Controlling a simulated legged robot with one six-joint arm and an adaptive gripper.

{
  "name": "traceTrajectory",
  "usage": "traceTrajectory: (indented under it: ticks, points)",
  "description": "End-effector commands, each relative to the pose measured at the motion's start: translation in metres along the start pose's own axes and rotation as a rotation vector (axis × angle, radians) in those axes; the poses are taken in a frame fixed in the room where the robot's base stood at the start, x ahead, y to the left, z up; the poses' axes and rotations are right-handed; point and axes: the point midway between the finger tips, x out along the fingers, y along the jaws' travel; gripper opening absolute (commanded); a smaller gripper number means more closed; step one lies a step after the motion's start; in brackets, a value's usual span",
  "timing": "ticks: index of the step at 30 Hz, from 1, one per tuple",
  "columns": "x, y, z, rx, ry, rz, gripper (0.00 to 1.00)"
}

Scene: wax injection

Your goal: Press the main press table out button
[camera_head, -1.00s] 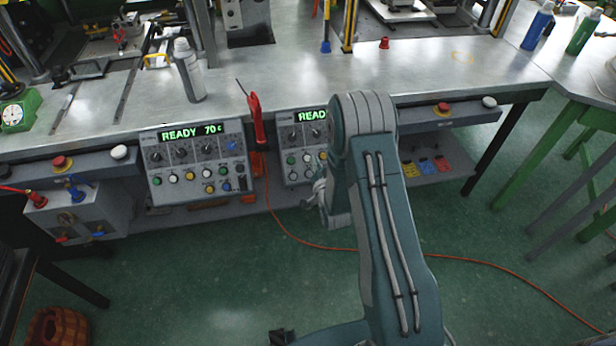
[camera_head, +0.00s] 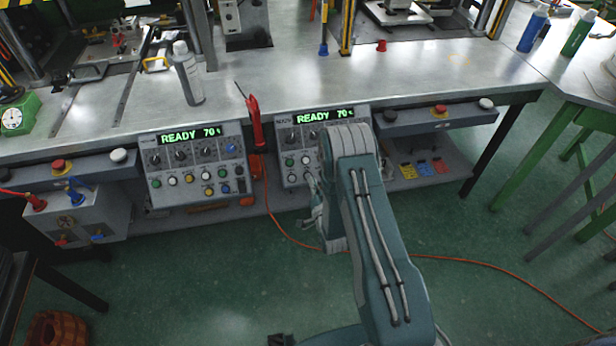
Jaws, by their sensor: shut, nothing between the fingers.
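Two grey control panels with lit READY 70 displays hang on the front of the bench: a left panel (camera_head: 197,164) and a right panel (camera_head: 284,148). Each has a row of dark knobs above small coloured buttons. The labels are too small to read, so I cannot tell which button is the table out one. My gripper (camera_head: 312,184) is shut and empty, close to the lower buttons of the right panel. My arm hides the right part of that panel. I cannot tell whether the gripper touches it.
A red-handled tool (camera_head: 254,122) hangs between the panels, its orange cable running across the floor. Red buttons (camera_head: 59,166) and white buttons (camera_head: 119,156) sit on the bench front. A grey bottle (camera_head: 187,75) stands on the bench (camera_head: 290,78).

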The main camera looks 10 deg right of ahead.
Motion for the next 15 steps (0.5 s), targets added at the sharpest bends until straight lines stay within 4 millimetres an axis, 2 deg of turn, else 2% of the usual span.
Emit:
traceTrajectory:
  ticks: [15]
  points:
    - [0.043, 0.032, 0.032, 0.000, 0.000, 0.000, 0.00]
